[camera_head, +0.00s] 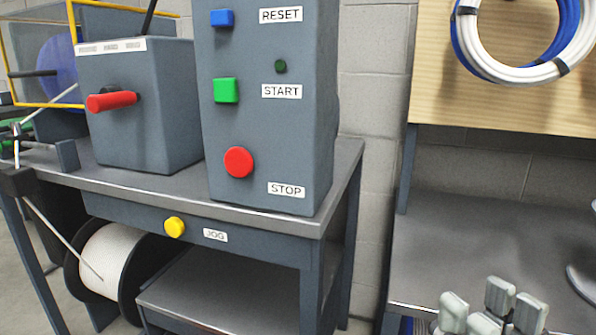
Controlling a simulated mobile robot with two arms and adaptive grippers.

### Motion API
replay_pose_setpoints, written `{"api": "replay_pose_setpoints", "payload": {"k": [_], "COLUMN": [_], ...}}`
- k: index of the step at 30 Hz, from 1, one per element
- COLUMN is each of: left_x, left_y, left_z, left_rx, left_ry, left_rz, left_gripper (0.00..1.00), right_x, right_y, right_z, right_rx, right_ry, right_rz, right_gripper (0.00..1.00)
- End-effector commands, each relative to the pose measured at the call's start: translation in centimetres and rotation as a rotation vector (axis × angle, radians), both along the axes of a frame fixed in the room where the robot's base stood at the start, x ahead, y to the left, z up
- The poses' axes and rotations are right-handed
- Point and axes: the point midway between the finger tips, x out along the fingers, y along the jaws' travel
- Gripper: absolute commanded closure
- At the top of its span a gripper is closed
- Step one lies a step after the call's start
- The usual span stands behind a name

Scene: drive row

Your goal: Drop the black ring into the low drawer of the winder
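The winder is a grey steel bench (270,218) with control boxes on top. Below its top, at the lower middle, is a grey flat-topped part (225,285); I cannot tell whether it is the low drawer or a shelf. No black ring can be made out. My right gripper (491,308) shows at the bottom right edge, in front of the right-hand bench. Its pale grey finger parts are cut off by the frame, so its opening and any held thing cannot be told. My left gripper is not in view.
A control box (265,120) has blue, green and red buttons. A smaller box (140,110) has a red lever (111,101). A yellow jog button (174,227) is on the bench front. A white spool (104,260) sits below. A bench (455,245) stands right, mostly clear.

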Motion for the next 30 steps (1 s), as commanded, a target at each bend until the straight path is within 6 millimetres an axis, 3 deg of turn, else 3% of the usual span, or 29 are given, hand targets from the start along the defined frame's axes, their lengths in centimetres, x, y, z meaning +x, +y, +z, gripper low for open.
{"api": "replay_pose_setpoints", "payload": {"k": [3, 9, 21, 26, 30], "left_x": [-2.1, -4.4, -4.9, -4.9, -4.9], "left_y": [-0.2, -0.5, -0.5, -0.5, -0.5], "left_z": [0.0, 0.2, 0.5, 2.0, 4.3], "left_rx": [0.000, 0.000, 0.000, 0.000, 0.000], "left_ry": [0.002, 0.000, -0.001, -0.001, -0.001], "left_rz": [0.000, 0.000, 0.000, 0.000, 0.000], "left_gripper": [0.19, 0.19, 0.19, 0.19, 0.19], "right_x": [0.0, 0.0, 0.3, 2.8, 7.2], "right_y": [0.0, 0.0, 0.1, 0.6, 1.5], "right_z": [0.0, 0.0, 0.1, 0.5, -0.3], "right_rx": [0.000, 0.000, -0.004, -0.042, -0.111], "right_ry": [0.000, 0.000, 0.013, 0.142, 0.379], "right_rz": [0.000, 0.000, -0.001, -0.010, -0.025], "right_gripper": [0.67, 0.67, 0.67, 0.67, 0.67]}}
